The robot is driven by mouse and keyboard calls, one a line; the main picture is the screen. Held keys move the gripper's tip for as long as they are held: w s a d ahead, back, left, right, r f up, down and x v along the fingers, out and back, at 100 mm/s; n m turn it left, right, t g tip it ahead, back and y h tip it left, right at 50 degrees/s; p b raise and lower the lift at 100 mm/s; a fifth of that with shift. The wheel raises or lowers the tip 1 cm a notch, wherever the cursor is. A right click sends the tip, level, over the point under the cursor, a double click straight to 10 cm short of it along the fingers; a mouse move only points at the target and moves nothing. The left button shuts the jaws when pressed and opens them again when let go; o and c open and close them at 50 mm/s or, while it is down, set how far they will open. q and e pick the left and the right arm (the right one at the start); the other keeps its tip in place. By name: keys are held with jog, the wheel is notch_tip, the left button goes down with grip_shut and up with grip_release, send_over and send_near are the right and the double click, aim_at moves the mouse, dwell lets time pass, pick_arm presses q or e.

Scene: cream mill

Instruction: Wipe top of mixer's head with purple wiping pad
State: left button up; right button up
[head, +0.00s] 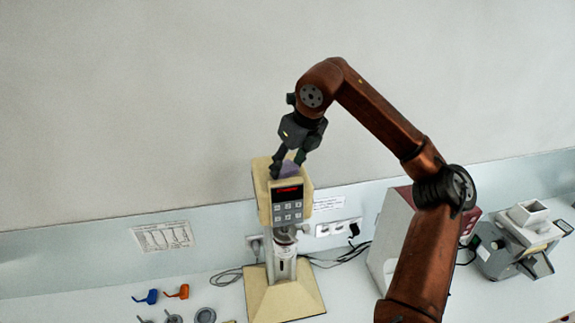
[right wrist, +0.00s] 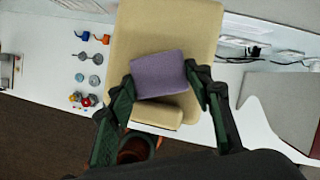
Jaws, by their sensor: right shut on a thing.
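The mixer (head: 288,206) stands on the bench, with a cream head, a dark keypad panel and a red display. The purple wiping pad (right wrist: 158,74) lies against the cream top of the mixer's head (right wrist: 190,30) in the right wrist view. In the head view the pad (head: 289,168) is partly hidden by my fingers. My right gripper (head: 288,165) is shut on the pad, one finger on each side, over the head's top. I cannot tell how firmly the pad touches the surface. My left gripper is not in view.
A dark red and white machine (head: 395,235) and a grey device with a hopper (head: 520,240) stand to the right. Blue (head: 148,297) and orange (head: 178,292) small items and grey round parts (head: 205,315) lie at left. Cables run behind the mixer.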

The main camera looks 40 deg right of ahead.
jog(key=shift+w+d+r+p, duration=0.1)
jog(key=shift+w+d+p, duration=0.1)
jog(key=shift+w, duration=0.35)
jog(key=shift+w+d+r+p, duration=0.1)
jog(key=shift+w+d+p, duration=0.1)
jog(key=shift+w, duration=0.3)
jog(key=shift+w+d+f, duration=0.1)
jog(key=shift+w, duration=0.3)
jog(key=shift+w+d, duration=0.25)
jog(key=shift+d, duration=0.05)
jog(key=shift+w+d+f, duration=0.1)
jog(key=shift+w+d, duration=0.1)
jog(key=shift+w, duration=0.3)
jog(key=shift+w+d+f, duration=0.1)
jog(key=shift+w+d, duration=0.1)
jog(key=shift+w, duration=0.25)
jog(key=shift+w+d, duration=0.2)
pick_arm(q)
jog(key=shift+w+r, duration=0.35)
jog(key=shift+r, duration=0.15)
pick_arm(e)
jog(key=shift+s, duration=0.1)
